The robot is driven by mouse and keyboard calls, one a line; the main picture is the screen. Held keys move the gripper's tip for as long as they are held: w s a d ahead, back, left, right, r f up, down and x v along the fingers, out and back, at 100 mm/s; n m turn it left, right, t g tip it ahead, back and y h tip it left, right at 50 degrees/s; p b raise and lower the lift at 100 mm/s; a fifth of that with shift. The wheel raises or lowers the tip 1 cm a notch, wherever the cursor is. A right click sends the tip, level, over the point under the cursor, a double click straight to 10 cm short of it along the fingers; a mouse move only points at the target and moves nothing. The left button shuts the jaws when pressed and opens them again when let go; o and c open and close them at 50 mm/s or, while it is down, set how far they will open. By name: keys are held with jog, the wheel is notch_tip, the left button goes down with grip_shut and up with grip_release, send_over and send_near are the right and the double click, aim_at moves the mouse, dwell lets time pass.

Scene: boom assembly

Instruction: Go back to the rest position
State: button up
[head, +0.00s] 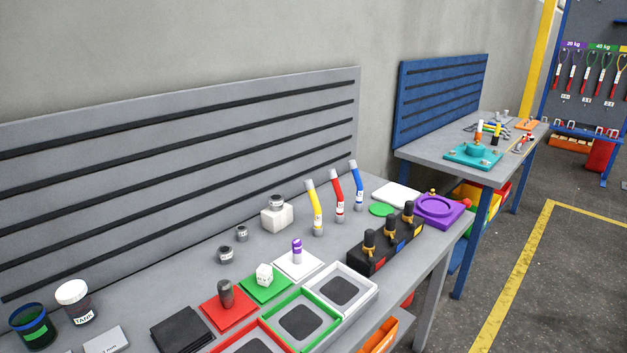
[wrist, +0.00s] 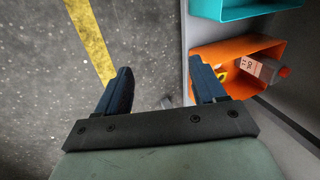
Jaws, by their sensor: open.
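My gripper (wrist: 162,90) shows in the wrist view with its two dark blue fingers spread wide apart. It is open and nothing is between the fingers. It points down over the grey floor (wrist: 40,70), beside the edge of a bench. The gripper and arm do not show in the head view. No rest position is marked in either view.
In the wrist view an orange bin (wrist: 245,53) with a bottle (wrist: 262,68) lies right of the gripper, below a teal bin (wrist: 240,8). In the head view the grey bench (head: 190,278) carries coloured trays, bent tubes and a black block (head: 385,245). Open floor lies right.

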jog(key=s+a+f+n+g+h, duration=0.1)
jog(key=s+a+n+g, duration=0.1)
jog(key=s, duration=0.8)
jog(key=s+a+f+n+g+h, duration=0.1)
jog(key=s+a+f+n+g, duration=0.1)
jog(key=s+a, duration=0.4)
jog(key=s+a+f+n+g, duration=0.2)
jog(key=s+a+n+g, duration=0.2)
jog(key=s, duration=1.1)
jog(key=shift+s+g+h, duration=0.3)
jog(key=shift+g+h, duration=0.1)
jog(key=shift+g, duration=0.3)
